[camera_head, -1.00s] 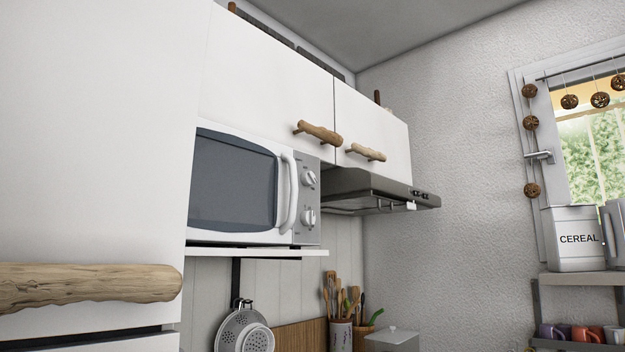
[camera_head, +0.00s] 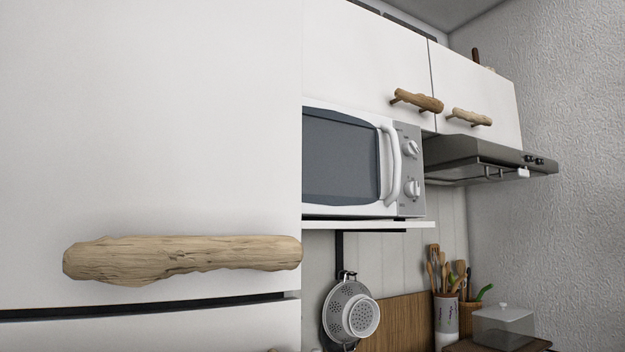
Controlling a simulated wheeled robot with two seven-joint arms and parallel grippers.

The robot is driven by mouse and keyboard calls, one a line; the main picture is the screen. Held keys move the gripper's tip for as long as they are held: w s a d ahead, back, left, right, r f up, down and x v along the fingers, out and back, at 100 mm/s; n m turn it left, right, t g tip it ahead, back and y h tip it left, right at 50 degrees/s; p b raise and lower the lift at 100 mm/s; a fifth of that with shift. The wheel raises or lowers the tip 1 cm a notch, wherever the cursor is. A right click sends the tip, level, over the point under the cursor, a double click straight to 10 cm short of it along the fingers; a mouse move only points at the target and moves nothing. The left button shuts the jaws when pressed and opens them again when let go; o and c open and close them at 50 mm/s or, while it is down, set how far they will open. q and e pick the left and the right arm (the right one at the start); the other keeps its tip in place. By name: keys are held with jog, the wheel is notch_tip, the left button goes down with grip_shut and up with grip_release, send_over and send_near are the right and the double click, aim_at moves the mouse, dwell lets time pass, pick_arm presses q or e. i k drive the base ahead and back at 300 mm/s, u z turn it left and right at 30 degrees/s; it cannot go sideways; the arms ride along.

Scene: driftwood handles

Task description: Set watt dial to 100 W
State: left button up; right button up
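A white microwave (camera_head: 355,160) with a dark glass door sits on a white wall shelf right of centre, door closed. Its grey control panel has two white round knobs, an upper knob (camera_head: 411,149) and a lower knob (camera_head: 412,188). I cannot read their markings or tell which knob is the watt dial or where it is set. A curved white door handle (camera_head: 391,165) stands just left of the knobs. Neither of my grippers is in view.
A tall white cabinet front with a driftwood handle (camera_head: 180,260) fills the left, close to me. Wall cabinets with driftwood handles (camera_head: 418,101) hang above the microwave. A range hood (camera_head: 480,160) juts out to its right. Colanders (camera_head: 350,312) hang below the shelf (camera_head: 370,224).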

aim_at(409, 147)
jog(key=z, duration=2.5)
jog(key=i, duration=0.9)
jog(key=u, duration=2.6)
